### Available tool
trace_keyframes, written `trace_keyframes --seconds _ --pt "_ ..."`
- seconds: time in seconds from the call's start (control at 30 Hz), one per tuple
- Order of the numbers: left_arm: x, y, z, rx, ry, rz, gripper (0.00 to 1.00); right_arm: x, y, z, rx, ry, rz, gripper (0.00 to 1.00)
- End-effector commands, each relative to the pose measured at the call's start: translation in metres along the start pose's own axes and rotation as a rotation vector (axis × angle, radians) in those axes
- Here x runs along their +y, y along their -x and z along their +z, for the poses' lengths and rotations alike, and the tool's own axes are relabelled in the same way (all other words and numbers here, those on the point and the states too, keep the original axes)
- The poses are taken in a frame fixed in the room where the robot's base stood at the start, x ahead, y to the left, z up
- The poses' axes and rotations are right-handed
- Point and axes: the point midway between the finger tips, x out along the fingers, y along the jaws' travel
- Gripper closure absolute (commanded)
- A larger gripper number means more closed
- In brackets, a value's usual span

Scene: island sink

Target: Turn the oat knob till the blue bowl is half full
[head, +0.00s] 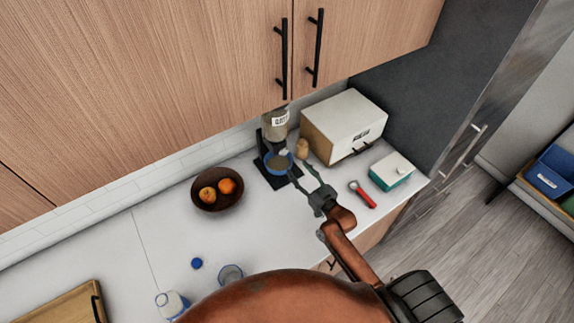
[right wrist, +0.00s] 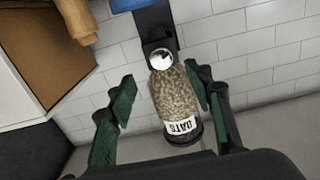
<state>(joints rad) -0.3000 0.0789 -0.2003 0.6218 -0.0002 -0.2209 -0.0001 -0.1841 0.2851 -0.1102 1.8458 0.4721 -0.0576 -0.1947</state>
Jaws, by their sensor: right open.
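The oat dispenser (head: 275,126), a clear jar labelled OATS on a black stand, is against the tiled wall. In the right wrist view the jar (right wrist: 172,95) is upside down and full of oats, with a round silvery knob (right wrist: 161,58) at its outlet. The blue bowl (head: 277,164) sits under the outlet; I cannot tell its fill level. Only a blue edge of it (right wrist: 130,4) shows in the right wrist view. My right gripper (head: 300,174) is open in front of the dispenser, its fingers (right wrist: 158,77) spread either side of the knob, apparently not touching. My left gripper is out of view.
A white-fronted wooden bread box (head: 345,122) and a wooden shaker (head: 302,149) stand close right of the dispenser. A red-handled tool (head: 362,194) and teal butter dish (head: 391,172) lie further right. A fruit bowl (head: 217,193) is left. Cabinets hang above.

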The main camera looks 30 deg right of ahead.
Motion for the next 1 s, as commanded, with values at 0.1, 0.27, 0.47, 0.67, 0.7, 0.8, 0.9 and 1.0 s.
trace_keyframes --seconds 0.1,0.27,0.47,0.67,0.7,0.8,0.9,1.0 --pt "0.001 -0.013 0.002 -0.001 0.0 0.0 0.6 0.0 -0.007 0.002 0.001 0.074 -0.001 0.53" --pt "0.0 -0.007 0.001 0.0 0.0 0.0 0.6 -0.001 -0.023 -0.003 0.001 0.09 -0.002 0.53" --pt "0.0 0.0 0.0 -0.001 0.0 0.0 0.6 -0.001 -0.055 -0.004 0.002 0.089 -0.002 0.53" --pt "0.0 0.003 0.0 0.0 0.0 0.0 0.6 0.0 -0.078 -0.003 0.001 0.089 -0.002 0.53" --pt "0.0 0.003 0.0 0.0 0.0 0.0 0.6 0.0 -0.08 -0.002 0.0 0.089 -0.002 0.53" --pt "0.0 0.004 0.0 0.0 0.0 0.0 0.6 0.0 -0.084 -0.001 0.0 0.089 -0.001 0.53" --pt "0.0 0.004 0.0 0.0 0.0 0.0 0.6 0.0 -0.084 -0.001 0.0 0.089 -0.002 0.53" --pt "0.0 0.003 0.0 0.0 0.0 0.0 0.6 0.0 -0.084 -0.001 0.0 0.089 -0.002 0.53"
